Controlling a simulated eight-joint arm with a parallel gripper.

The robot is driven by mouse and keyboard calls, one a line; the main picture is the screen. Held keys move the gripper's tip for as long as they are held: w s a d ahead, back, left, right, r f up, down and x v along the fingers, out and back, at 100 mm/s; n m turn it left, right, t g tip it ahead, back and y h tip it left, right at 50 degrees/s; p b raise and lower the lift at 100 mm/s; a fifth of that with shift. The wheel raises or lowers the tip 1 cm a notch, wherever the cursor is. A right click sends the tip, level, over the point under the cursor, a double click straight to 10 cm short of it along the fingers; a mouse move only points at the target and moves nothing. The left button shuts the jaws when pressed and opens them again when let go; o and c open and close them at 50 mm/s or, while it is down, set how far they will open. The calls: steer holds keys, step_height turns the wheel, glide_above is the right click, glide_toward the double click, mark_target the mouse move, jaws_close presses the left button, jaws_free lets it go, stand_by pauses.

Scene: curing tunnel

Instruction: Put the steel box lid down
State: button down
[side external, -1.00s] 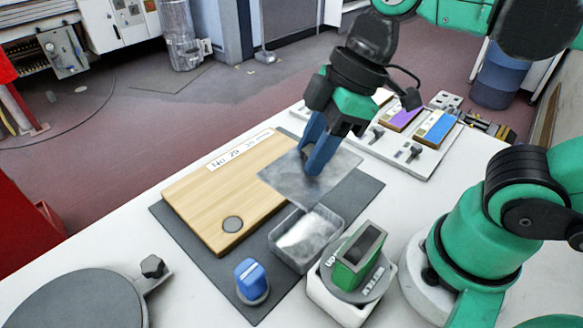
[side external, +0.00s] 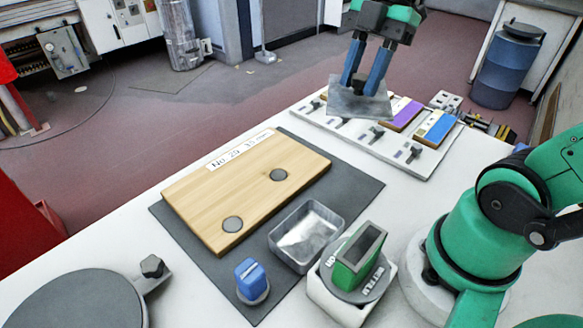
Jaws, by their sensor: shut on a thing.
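My gripper (side external: 366,86) is shut on the steel box lid (side external: 357,105), a thin grey metal plate, near the top of the side external view. The lid is held tilted above the far side of the table, in front of the white switch panel. The open steel box (side external: 307,236) stands on the dark mat (side external: 350,190), its inside showing whitish and grey. The lid is well apart from the box.
A wooden board (side external: 245,190) with a label and two dark discs lies on the mat. A blue-topped knob (side external: 251,280) and a green block on a round base (side external: 357,258) stand in front. The white panel (side external: 405,150) holds switches and coloured plates. Bare mat lies right of the board.

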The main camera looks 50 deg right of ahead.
steer(key=d, duration=0.1)
steer(key=d+n, duration=0.1)
steer(key=shift+s+d+f+n+g, duration=0.25)
steer(key=shift+s+d+n+g, duration=0.05)
steer(key=shift+s+d+n, duration=0.1)
steer(key=shift+d+f, duration=0.15)
steer(key=shift+d, duration=0.15)
steer(key=shift+n, duration=0.3)
step_height(320, 180, down, 20)
steer(key=shift+s+r, duration=0.1)
steer(key=c, duration=0.5)
jaws_free()
steer(key=shift+c, duration=0.2)
steer(key=v, duration=1.2)
steer(key=r+m+t+h, duration=0.1)
steer(key=m+t+h, duration=0.55)
steer(key=m, duration=1.35)
glide_above(352, 196)
steer(key=w+a, duration=0.4)
steer(key=w, duration=0.2)
steer(key=shift+a+r+t+y, duration=0.2)
steer(key=shift+t+y, duration=0.35)
steer(key=shift+y, duration=0.4)
